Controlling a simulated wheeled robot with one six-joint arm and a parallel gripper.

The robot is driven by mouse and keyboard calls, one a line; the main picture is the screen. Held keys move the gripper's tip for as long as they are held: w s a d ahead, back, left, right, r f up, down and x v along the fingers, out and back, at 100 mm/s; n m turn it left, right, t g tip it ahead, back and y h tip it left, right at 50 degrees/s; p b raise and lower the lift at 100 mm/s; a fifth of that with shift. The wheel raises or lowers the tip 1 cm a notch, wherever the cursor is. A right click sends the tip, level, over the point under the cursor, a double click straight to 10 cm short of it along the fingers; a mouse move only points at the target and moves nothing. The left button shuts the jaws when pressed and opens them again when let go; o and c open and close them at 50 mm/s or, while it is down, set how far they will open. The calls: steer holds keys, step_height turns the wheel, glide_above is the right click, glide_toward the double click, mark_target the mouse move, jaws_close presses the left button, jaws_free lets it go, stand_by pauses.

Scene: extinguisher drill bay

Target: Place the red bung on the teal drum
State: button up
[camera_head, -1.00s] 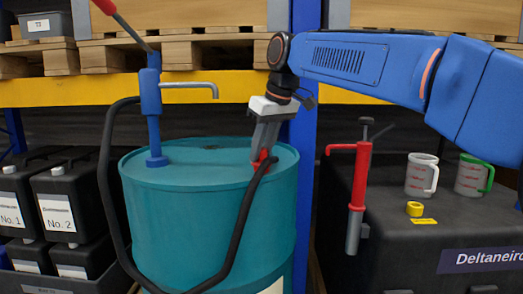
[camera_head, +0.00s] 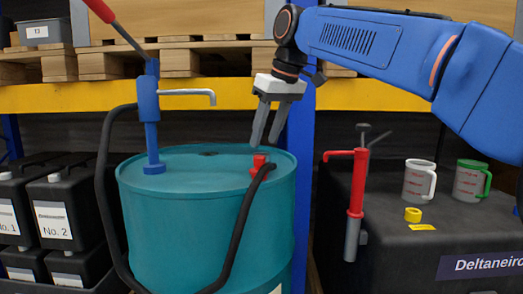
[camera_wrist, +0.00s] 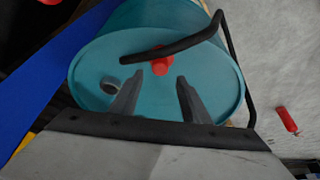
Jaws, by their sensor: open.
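The red bung (camera_head: 258,161) sits on the top of the teal drum (camera_head: 205,220), near its right edge. The black hose's end lies against or beside it. In the wrist view the bung (camera_wrist: 161,66) is beyond my fingertips, partly crossed by the hose. My gripper (camera_head: 262,143) is open and empty, just above the bung and apart from it. The wrist view shows both fingers (camera_wrist: 158,82) spread over the drum top (camera_wrist: 150,97). A dark round opening (camera_wrist: 110,86) shows in the drum top.
A blue pump (camera_head: 150,110) with a black hose (camera_head: 107,180) stands on the drum's left. A blue rack post is close behind my gripper. Black canisters stand left.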

steer(key=shift+v, duration=2.55)
steer(key=s+d+f+m+h, duration=0.1)
steer(key=s+d+f+m, duration=0.1)
steer(key=s+d+f, duration=0.6)
steer(key=s+d+f+m+t, duration=0.1)
steer(key=s+d+f+m, duration=0.15)
steer(key=d+f, duration=0.55)
steer(key=s+d+f+m+h, duration=0.1)
steer(key=s+d+f+m, duration=0.1)
steer(key=s+d+f, duration=0.7)
steer(key=s+f+m, duration=0.1)
steer(key=s+f, duration=0.2)
steer(key=f, duration=0.5)
steer(key=s+d+f+m+h, duration=0.1)
steer(key=s+f, duration=0.3)
steer(key=f, duration=0.5)
steer(key=shift+s+d+f, duration=0.15)
steer(key=shift+d+f, duration=0.1)
steer(key=shift+f, duration=0.05)
